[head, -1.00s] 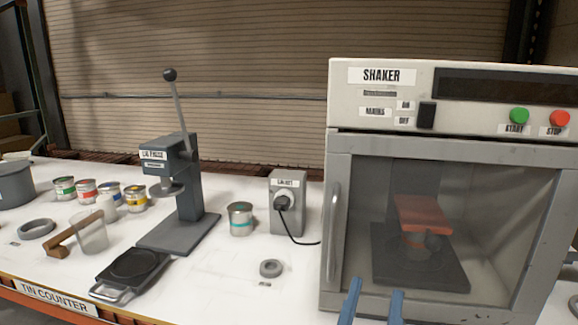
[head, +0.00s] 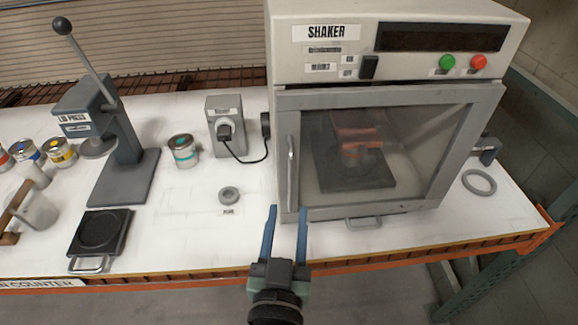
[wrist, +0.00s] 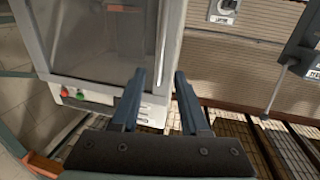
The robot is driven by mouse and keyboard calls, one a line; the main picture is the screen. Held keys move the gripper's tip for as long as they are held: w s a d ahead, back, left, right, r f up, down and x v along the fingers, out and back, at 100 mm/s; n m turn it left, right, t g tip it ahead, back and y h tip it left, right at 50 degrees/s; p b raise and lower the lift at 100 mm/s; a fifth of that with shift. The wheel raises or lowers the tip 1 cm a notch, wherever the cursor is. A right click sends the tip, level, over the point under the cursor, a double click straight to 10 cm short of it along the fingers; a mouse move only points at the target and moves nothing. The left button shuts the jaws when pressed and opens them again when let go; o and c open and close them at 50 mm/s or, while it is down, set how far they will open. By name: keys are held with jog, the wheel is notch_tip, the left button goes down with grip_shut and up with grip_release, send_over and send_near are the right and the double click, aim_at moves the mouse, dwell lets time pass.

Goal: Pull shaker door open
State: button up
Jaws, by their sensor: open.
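The grey shaker (head: 400,95) stands at the right of the counter. Its glass-fronted door (head: 385,205) is closed. A vertical bar handle (head: 291,172) runs along the door's left edge. It also shows in the wrist view as a thin bar (wrist: 162,42), roughly in line with the gap between my fingers. My gripper (head: 287,209) is open and empty, its blue fingers apart at the door's lower left corner, just below the handle. In the wrist view my gripper (wrist: 160,75) points at the shaker's handle side. I cannot tell whether the fingers touch anything.
A grey plug box (head: 226,130) with a black cable stands left of the shaker. A teal-banded tin (head: 183,151), a small ring (head: 229,195) and the lid press (head: 120,150) are further left. A small handle (head: 364,223) sticks out below the door. The counter's front edge (head: 400,250) is clear.

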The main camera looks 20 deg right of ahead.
aim_at(291, 180)
jog(key=p+x, duration=0.3)
jog(key=x, duration=0.6)
jog(key=shift+w+d, duration=0.1)
jog(key=shift+w, duration=0.1)
grip_shut()
dwell(1.1)
